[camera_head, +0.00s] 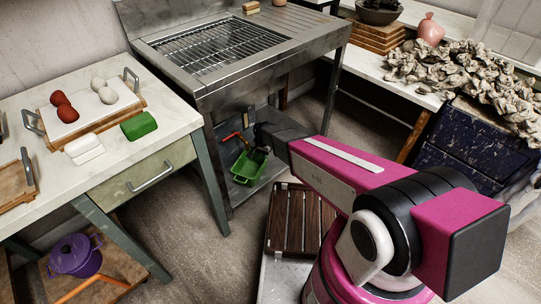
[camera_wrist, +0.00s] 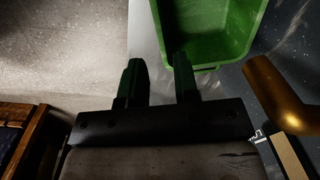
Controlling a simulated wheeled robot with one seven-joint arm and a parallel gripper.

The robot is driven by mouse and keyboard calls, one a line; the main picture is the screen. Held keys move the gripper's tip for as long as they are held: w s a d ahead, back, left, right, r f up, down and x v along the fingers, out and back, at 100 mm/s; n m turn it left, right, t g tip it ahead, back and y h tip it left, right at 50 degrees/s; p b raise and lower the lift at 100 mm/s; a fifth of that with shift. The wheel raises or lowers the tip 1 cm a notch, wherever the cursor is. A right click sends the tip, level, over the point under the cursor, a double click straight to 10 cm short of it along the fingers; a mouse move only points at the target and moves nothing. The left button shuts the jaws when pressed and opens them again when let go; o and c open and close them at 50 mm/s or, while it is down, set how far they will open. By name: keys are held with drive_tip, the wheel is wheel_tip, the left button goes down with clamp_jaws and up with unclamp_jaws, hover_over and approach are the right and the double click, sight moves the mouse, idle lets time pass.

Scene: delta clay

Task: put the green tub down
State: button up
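The green tub (camera_head: 246,168) is low in the metal stand, at its lower shelf; I cannot tell whether its base touches the shelf. In the wrist view the tub (camera_wrist: 225,45) fills the upper right, its open inside showing. My gripper (camera_wrist: 160,68) is at the tub's near left corner. Its two dark fingers are apart with a visible gap between them. The right finger overlaps the tub's corner, and the left finger is outside the tub. No grip on the wall shows. In the head view my arm hides most of the gripper.
The lower shelf (camera_head: 275,130) sits between the stand's legs under the grill top (camera_head: 215,50). A copper-coloured tube (camera_wrist: 277,95) is close to the right of my gripper. A slatted wooden piece (camera_head: 293,220) is in front of the stand. A drawer table (camera_head: 150,160) stands left.

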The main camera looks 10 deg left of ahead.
drive_tip(key=s+d+r+n, duration=0.1)
drive_tip(key=s+d+r, duration=0.3)
drive_tip(key=d+r, duration=0.5)
drive_tip(key=s+d+r+n, duration=0.1)
drive_tip(key=s+d+r, duration=0.3)
drive_tip(key=d+r, duration=0.6)
drive_tip(key=s+d+r+n, duration=0.1)
drive_tip(key=s+d+r, duration=0.3)
drive_tip(key=d+r, duration=0.5)
drive_tip(key=d, duration=0.5)
drive_tip(key=shift+s+d+r+n+h, duration=0.15)
drive_tip(key=shift+s+d+n+h, duration=0.15)
drive_tip(key=shift+s+d, duration=0.05)
drive_tip(key=shift+a, duration=0.1)
